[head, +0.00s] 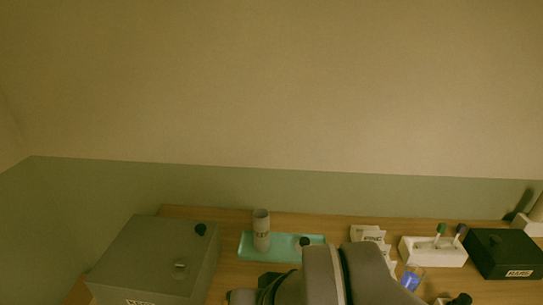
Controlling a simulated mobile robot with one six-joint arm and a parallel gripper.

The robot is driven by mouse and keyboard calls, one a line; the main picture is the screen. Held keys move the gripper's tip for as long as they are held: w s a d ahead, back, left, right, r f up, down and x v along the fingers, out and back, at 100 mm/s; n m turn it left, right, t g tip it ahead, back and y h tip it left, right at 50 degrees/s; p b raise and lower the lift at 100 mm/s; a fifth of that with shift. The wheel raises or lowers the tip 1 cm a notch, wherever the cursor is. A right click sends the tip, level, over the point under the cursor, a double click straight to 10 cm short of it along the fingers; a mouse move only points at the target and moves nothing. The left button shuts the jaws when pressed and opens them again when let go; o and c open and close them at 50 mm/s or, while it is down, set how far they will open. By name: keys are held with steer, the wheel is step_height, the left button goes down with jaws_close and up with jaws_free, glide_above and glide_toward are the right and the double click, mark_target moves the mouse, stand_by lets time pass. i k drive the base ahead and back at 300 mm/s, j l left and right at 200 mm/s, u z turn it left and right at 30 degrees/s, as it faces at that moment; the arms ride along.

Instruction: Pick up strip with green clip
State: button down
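A white block-shaped holder (432,253) stands on the wooden table at the right in the head view. Two thin upright pieces rise from it, one with a green top (441,229) and one with a dark purple-grey top (460,230). The green-topped piece looks like the strip with the green clip, though it is small here. My arm crosses the bottom middle of the view, left of the holder and apart from it in the picture. My gripper cannot be made out, so its state and anything in it are hidden.
A grey box (150,255) stands at the left. A teal tray (282,246) bears a grey cylinder (261,230) and a small dark-topped item. White cards (368,235), a blue item (411,281) and a black box (505,254) surround the holder. Free room there is tight.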

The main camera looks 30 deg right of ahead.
mark_target(442, 227)
steer(key=z, duration=2.05)
